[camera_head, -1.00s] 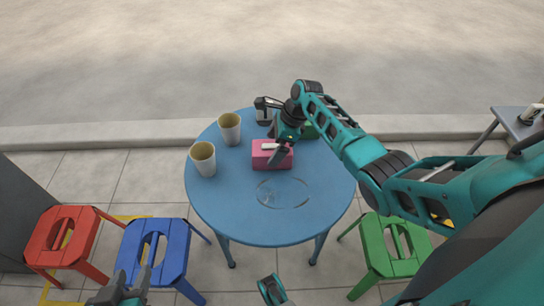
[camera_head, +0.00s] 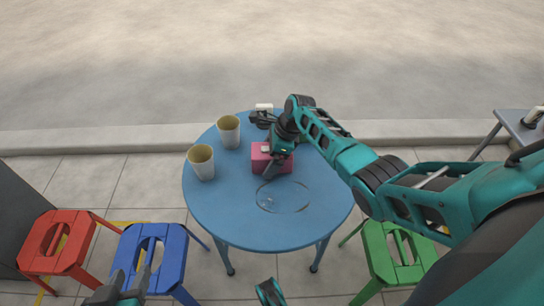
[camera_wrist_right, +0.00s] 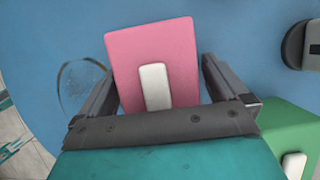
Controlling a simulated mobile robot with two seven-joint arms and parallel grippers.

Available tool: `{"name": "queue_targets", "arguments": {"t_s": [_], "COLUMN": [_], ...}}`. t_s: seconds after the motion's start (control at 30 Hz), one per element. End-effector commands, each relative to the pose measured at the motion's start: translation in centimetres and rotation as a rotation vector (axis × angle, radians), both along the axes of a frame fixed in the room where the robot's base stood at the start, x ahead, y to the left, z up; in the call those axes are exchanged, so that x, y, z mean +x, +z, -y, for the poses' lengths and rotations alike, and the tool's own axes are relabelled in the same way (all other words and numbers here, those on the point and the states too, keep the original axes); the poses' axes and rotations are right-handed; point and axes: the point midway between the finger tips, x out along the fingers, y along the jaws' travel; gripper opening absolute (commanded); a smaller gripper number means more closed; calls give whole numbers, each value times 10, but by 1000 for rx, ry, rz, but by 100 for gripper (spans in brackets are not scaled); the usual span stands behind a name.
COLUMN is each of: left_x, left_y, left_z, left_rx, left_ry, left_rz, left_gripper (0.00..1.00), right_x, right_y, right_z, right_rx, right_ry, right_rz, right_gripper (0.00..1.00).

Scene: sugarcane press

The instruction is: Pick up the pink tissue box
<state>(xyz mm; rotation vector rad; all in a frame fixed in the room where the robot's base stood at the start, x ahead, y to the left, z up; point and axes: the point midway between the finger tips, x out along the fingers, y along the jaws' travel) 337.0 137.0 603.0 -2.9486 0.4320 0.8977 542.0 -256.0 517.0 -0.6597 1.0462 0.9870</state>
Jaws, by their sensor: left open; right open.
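The pink tissue box (camera_head: 262,159) lies on the round blue table (camera_head: 225,205), with a white tissue on its top. In the right wrist view the pink tissue box (camera_wrist_right: 150,52) sits between the two fingers of my right gripper (camera_wrist_right: 160,85). In the head view my right gripper (camera_head: 274,166) is at the box and partly hides it. The right gripper is open; I cannot tell whether its fingers touch the box. My left gripper (camera_head: 130,286) is open at the bottom left, near the blue stool and far from the box.
Two cups (camera_head: 229,132) (camera_head: 202,162) stand left of the box. A green box (camera_wrist_right: 285,140) is close to the right gripper. A dark and white item (camera_head: 264,108) is at the table's back. Red (camera_head: 40,246), blue (camera_head: 172,254) and green (camera_head: 374,246) stools surround the table.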

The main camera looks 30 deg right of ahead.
Motion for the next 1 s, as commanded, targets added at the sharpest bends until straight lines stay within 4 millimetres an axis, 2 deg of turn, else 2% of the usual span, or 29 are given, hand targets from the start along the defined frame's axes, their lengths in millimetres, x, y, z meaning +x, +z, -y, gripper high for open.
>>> {"name": "queue_targets", "arguments": {"t_s": [0.27, 0.87, 1.0], "left_x": [-1, -1, -2], "left_y": [-1, -2, -2], "left_z": [-1, 0, 0], "left_rx": [3, 2, 1], "left_ry": [1, -2, -3], "left_rz": [-2, -5, -6], "left_gripper": [43, 43, 43], "right_x": [0, 0, 0], "right_y": [0, -1, 0], "right_z": [0, 0, 0], "right_rx": [1, 1, 1], "right_ry": [0, 0, 0], "right_rz": [1, 0, 1], "right_gripper": [100, 44, 42]}}
